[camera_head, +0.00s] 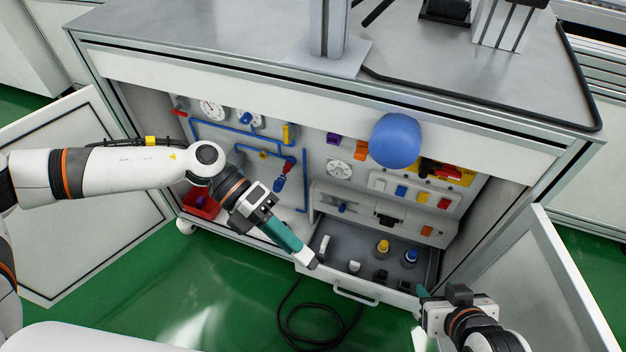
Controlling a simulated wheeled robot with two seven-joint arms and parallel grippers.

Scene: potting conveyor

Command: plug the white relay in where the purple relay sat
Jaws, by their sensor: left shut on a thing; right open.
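My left gripper (312,262) reaches down and right over the front left of the open drawer. It is shut on a small pale piece at its fingertips (306,257), seemingly the white relay, mostly hidden by the fingers. In the cabinet, a pale relay strip (412,181) holds a blue relay (401,190), a yellow relay (423,197) and a red relay (443,203). The strip's leftmost place (378,184) looks pale; I cannot tell whether it is empty. A purple piece (199,201) lies in the red bin (207,212) at left. My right gripper (420,312) is open and empty, right of the drawer.
The grey drawer (340,263) holds a yellow knob (383,246), a blue-topped knob (411,256) and several small parts. A blue ball-like shape (396,140) stands before the upper panel. Open doors flank the cabinet. A black cable (310,338) lies on the green floor.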

